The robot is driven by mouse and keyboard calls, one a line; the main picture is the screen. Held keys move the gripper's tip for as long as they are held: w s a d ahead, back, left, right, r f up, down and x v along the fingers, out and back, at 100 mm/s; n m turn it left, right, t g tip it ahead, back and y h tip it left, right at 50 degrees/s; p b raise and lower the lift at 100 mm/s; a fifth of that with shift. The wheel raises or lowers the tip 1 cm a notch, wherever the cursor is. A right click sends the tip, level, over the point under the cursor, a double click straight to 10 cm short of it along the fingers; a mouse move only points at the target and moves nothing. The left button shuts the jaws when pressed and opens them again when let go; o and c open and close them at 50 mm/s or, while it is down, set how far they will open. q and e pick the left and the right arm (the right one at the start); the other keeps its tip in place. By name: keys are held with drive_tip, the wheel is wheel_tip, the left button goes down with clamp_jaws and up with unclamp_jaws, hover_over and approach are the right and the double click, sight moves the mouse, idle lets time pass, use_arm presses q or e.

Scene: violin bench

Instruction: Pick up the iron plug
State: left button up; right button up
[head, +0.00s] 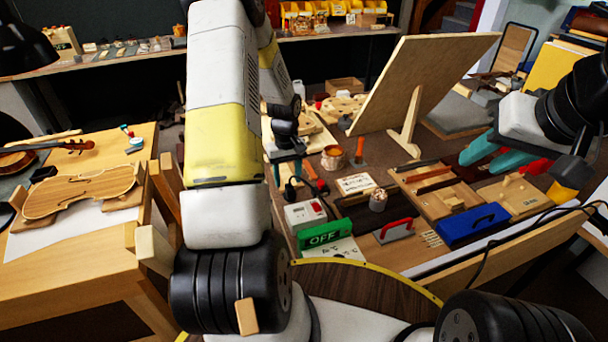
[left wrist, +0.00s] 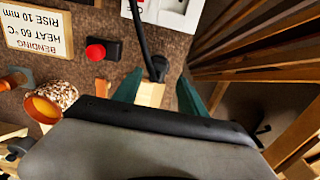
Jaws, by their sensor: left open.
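The iron plug (left wrist: 158,68) looks like a small black piece at the end of a black cord, on a pale wooden block (left wrist: 151,94) in the left wrist view. My left gripper (left wrist: 159,79) is open, its teal fingers on either side of the plug and block, with a gap visible on each side. In the head view my left gripper (head: 290,172) points down at the bench behind the white control box (head: 305,214); the plug is too small and covered to tell there. My right gripper (head: 493,154) has its teal fingers apart, over the bench's right side.
A red button on a black box (left wrist: 98,50), a bending card (left wrist: 35,32) and a speckled pot (left wrist: 50,100) lie left of the fingers in the left wrist view. Wooden slats (left wrist: 250,70) stand to the right. A slanted board (head: 425,85) stands behind.

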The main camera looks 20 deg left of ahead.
sight(289, 186)
use_arm(q)
drive_tip(key=f, duration=0.5)
drive_tip(key=shift+w+d, duration=0.1)
drive_tip(key=shift+d, duration=0.1)
drive_tip(key=shift+r, duration=0.1)
clamp_jaws()
